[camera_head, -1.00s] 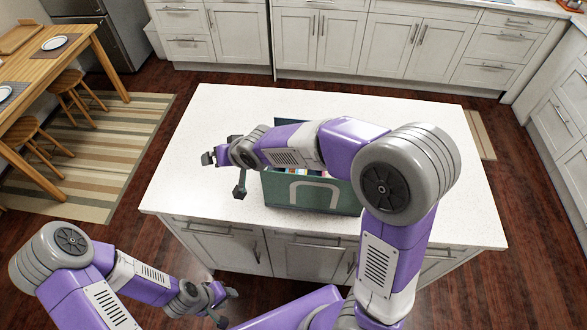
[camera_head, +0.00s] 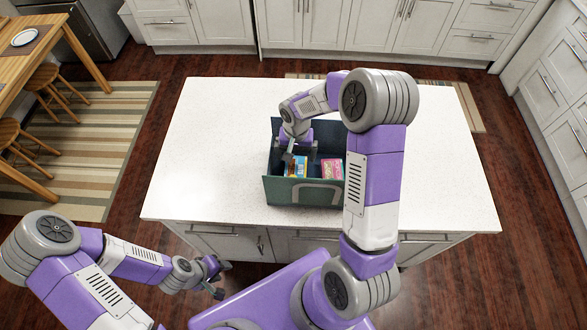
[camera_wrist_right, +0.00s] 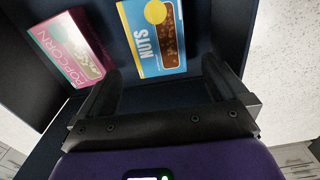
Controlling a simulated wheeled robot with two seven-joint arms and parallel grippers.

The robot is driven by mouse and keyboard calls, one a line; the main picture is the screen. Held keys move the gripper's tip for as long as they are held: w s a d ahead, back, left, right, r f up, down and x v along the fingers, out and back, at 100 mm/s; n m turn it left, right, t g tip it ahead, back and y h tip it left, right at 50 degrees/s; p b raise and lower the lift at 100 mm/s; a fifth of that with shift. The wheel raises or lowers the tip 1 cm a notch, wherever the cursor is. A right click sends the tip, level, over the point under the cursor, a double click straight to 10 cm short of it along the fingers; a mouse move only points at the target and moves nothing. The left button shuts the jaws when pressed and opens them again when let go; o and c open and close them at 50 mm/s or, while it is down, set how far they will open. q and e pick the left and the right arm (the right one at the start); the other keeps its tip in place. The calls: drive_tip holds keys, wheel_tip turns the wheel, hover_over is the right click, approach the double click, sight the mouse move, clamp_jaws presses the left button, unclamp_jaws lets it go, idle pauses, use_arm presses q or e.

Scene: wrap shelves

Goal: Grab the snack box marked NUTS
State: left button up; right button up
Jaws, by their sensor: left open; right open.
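The NUTS snack box (camera_wrist_right: 154,36) is blue, white and yellow with a nut picture, and lies inside a dark green bin. It also shows in the head view (camera_head: 297,168) at the bin's left part. My right gripper (camera_head: 300,150) points down into the bin over the NUTS box. In the right wrist view its fingers (camera_wrist_right: 160,72) are open, with the box ahead between and beyond them and nothing held. The gripper partly hides the box in the head view. My left gripper (camera_head: 215,278) is open and empty at the lower left, off the counter's front edge.
The bin (camera_head: 280,193) stands on a white island counter (camera_head: 205,150) with clear room on both sides. A pink POPCORN box (camera_wrist_right: 70,50) lies beside the NUTS box, to the right in the head view (camera_head: 331,169). The bin's walls surround both boxes.

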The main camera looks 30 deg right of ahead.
sight(296, 162)
drive_tip(key=f, duration=0.5)
drive_tip(key=shift+w+d+f, duration=0.25)
drive_tip(key=shift+w+f, duration=0.1)
drive_tip(key=c, duration=1.1)
